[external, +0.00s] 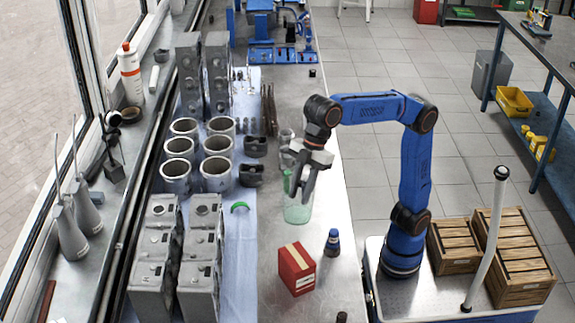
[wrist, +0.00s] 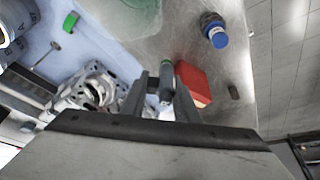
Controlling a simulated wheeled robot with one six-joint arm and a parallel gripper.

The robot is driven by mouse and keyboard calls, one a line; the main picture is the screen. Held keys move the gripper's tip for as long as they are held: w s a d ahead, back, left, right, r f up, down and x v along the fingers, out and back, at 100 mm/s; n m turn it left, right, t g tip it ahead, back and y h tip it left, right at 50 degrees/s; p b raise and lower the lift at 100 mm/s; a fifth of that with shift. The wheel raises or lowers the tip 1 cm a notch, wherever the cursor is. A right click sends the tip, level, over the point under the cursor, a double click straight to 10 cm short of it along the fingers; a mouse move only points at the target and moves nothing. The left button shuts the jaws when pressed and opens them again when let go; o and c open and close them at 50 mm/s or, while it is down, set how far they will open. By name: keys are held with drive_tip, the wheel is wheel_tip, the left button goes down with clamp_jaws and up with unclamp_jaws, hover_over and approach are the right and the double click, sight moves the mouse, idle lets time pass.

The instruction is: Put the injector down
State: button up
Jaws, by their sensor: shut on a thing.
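My gripper (external: 298,193) hangs over the metal bench, pointing down, in front of a greenish glass jar (external: 299,212). In the wrist view my gripper (wrist: 166,88) is shut on the injector (wrist: 165,84), a slim grey part with a dark green section. The injector sits between the two fingers, above the bench. In the external view I cannot make it out against the fingers and the jar.
A red box (external: 297,268) and a blue-capped bottle (external: 332,243) stand on the bench nearby. A green ring (external: 240,206) lies on the blue cloth, with several cylinder liners (external: 218,173) and grey engine parts (external: 200,272) around it. Bare bench shows near the red box.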

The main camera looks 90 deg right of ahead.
drive_tip(key=w+d+m+t+h, duration=0.15)
drive_tip(key=d+m, duration=0.35)
drive_tip(key=d, duration=2)
drive_tip(key=s+d+f+m+h, duration=0.15)
drive_tip(key=s+d, duration=0.25)
drive_tip(key=d, duration=0.5)
drive_tip(key=s+d+m, duration=0.3)
drive_tip(key=s+d, duration=0.1)
drive_tip(key=d, duration=0.5)
wheel_tip(320, 180, down, 10)
drive_tip(key=shift+s+f, duration=0.1)
drive_tip(key=shift+s, duration=0.05)
drive_tip(key=shift+f, duration=2.55)
drive_tip(key=shift+f, duration=0.15)
drive_tip(key=o, duration=1.1)
drive_tip(key=shift+c, duration=0.2)
drive_tip(key=v, duration=1.2)
drive_tip(key=shift+a, duration=0.2)
